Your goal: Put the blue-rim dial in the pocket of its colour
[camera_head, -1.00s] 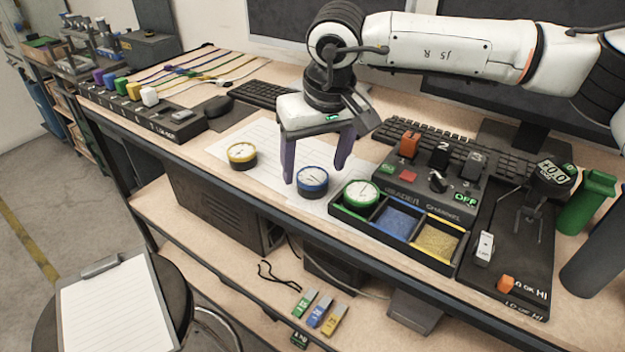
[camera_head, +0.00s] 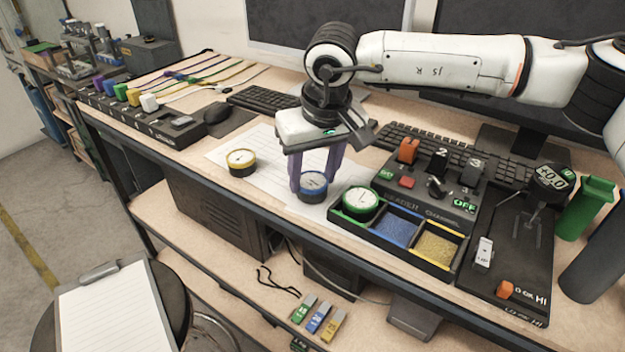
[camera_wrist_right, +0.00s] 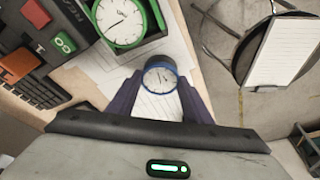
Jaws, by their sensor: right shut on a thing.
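The blue-rim dial (camera_head: 312,184) lies on the paper at the bench's front edge, left of the tray. My right gripper (camera_head: 314,182) is shut on it, a purple finger on either side; the right wrist view also shows the dial (camera_wrist_right: 160,78) between the fingertips. The black tray (camera_head: 351,224) has three pockets. The green-rim dial (camera_head: 360,201) sits in the left, green pocket, and it also shows in the right wrist view (camera_wrist_right: 120,20). The middle blue pocket (camera_head: 397,229) and right yellow pocket (camera_head: 437,247) are empty. My left gripper is not in view.
A yellow-rim dial (camera_head: 241,162) lies on the paper to the left. A control box (camera_head: 430,180) with orange and black levers stands right behind the tray. A black panel with a gauge (camera_head: 515,240) and a green cup (camera_head: 588,207) are further right.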

